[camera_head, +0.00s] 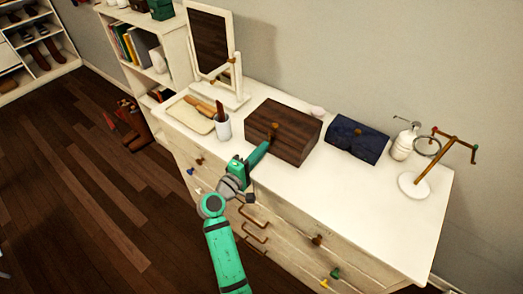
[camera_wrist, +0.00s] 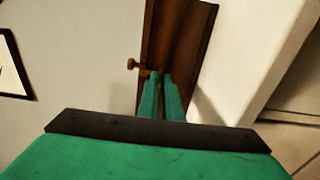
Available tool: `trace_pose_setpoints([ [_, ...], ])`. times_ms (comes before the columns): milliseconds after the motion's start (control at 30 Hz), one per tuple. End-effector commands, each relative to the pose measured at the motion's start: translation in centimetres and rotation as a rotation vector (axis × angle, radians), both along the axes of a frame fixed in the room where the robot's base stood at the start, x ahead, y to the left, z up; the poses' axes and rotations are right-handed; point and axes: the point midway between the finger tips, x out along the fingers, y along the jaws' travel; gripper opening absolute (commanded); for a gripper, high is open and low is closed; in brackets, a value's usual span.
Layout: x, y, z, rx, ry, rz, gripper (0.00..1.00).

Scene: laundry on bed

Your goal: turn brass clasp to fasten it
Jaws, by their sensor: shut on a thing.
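A dark brown wooden box (camera_head: 290,140) sits closed on the white dresser top. Its brass clasp (camera_head: 275,126) is on the front, near the lid edge. In the wrist view the clasp (camera_wrist: 133,64) sticks out to the left of my fingertips, and the box (camera_wrist: 180,40) fills the area behind them. My green gripper (camera_head: 262,150) reaches up to the box front from below. In the wrist view its two fingers (camera_wrist: 162,76) are close together with their tips at the clasp. The fingers hide the gripped part of the clasp.
A dark blue box (camera_head: 357,140) with its own brass clasp stands to the right. A cup (camera_head: 223,127), a tray (camera_head: 195,115) and a mirror (camera_head: 210,50) stand to the left. A white bottle (camera_head: 403,142) and a brass stand (camera_head: 420,185) are at the right. The dresser's front right top is clear.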

Motion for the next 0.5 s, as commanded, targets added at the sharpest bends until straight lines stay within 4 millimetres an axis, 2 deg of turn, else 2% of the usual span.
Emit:
trace_pose_setpoints([
  [367, 0.01, 0.15, -0.03, -0.003, 0.002, 0.003, 0.0],
  [400, 0.01, 0.15, -0.03, -0.003, 0.002, 0.003, 0.15],
  [433, 0.01, 0.15, -0.03, -0.003, 0.002, 0.003, 0.22],
  [500, 0.01, 0.12, -0.03, -0.003, 0.002, 0.002, 0.24],
])
